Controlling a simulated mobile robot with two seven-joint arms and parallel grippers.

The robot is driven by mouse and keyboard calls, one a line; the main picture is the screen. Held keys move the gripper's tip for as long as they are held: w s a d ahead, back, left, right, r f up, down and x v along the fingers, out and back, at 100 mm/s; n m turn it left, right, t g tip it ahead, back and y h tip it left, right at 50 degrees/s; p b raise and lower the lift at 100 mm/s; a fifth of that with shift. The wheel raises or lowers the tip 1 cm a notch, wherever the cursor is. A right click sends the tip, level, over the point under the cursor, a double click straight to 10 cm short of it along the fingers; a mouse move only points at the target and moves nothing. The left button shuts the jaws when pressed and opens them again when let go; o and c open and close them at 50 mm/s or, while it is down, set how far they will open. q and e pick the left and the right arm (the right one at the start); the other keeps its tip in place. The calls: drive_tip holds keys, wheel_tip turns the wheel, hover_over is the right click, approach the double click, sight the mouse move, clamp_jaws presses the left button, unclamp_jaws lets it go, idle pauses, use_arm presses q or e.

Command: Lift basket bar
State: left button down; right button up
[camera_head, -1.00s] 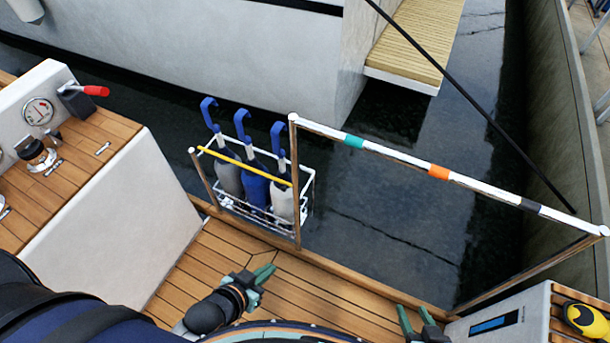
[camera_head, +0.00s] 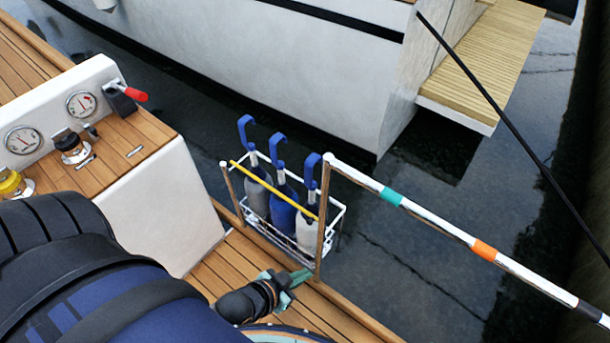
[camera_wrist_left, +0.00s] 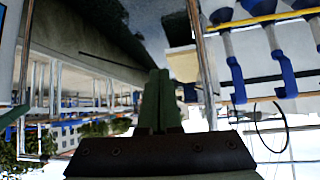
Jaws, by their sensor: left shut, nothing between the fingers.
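A yellow bar (camera_head: 262,182) crosses the front of a white wire basket (camera_head: 338,213), running between two upright posts. The basket hangs outside the deck edge and holds three fenders, grey, blue (camera_head: 282,213) and white (camera_head: 307,232), with blue hooks on top. My left gripper (camera_head: 300,277) is shut and empty, low near the foot of the right post (camera_head: 323,225), below the bar and apart from it. In the left wrist view the shut fingers (camera_wrist_left: 158,98) show at the centre, with the yellow bar (camera_wrist_left: 262,19) at upper right. My right gripper is out of view.
A white rail with teal and orange bands (camera_head: 435,228) runs right from the right post. A console with gauges (camera_head: 80,104) and a red-handled lever (camera_head: 126,93) stands at left. Dark water lies beyond the deck edge, with another hull behind.

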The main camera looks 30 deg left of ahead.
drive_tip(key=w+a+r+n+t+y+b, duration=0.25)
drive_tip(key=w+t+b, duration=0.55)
drive_tip(key=b, duration=0.9)
use_arm(q)
drive_tip(key=w+a+f+m+t+b, duration=0.2)
drive_tip(key=a+f+m+t+b, duration=0.1)
drive_tip(key=f+m, duration=0.5)
drive_tip(key=w+a+f+m+t+b, duration=0.3)
drive_tip(key=f+m+b, duration=0.5)
drive_tip(key=m, duration=0.5)
drive_tip(key=w+a+f+m+t+y+b, duration=0.1)
drive_tip(key=a+f+m+b, duration=0.4)
drive_tip(key=f+m, duration=0.5)
drive_tip(key=shift+w+a+f+m+t+b, duration=0.25)
drive_tip(key=shift+w+m+t+b, duration=0.25)
drive_tip(key=shift+w+t, duration=0.45)
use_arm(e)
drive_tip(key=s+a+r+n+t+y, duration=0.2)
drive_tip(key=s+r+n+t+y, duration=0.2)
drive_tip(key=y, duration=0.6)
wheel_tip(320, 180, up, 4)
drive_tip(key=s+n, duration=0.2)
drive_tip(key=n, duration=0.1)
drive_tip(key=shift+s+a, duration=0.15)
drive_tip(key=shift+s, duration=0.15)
